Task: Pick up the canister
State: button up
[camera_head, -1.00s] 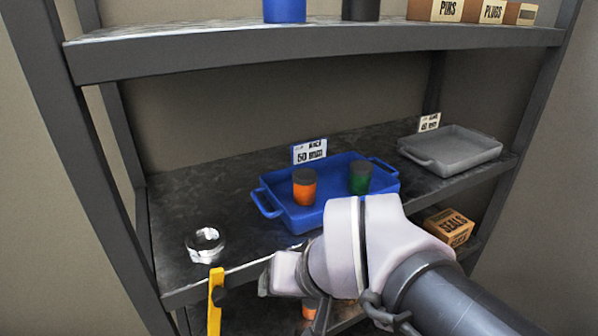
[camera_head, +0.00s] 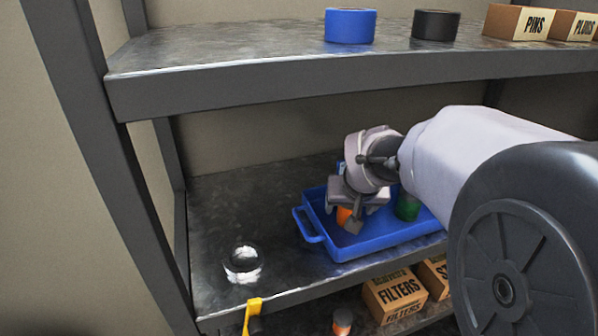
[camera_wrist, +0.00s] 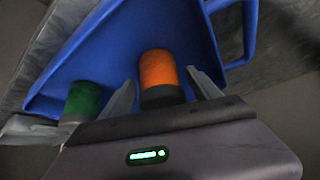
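An orange canister with a dark lid stands in the blue tray on the middle shelf. In the head view my gripper covers much of the orange canister (camera_head: 343,216). In the wrist view the orange canister (camera_wrist: 158,72) is between the two fingers. A green canister (camera_head: 408,206) stands to its right in the same tray; it is at the left in the wrist view (camera_wrist: 83,99). My gripper (camera_head: 345,214) is over the tray, fingers apart. In the wrist view my gripper (camera_wrist: 160,78) has a narrow gap on each side of the orange canister.
The blue tray (camera_head: 314,236) has low walls. A shiny clear ring (camera_head: 242,262) is on the shelf to its left. The upper shelf (camera_head: 250,88) is above my arm and holds blue (camera_head: 350,27) and black (camera_head: 436,25) rolls. Boxes (camera_head: 395,295) sit on the lower shelf.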

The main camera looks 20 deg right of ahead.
jog(key=c, duration=1.3)
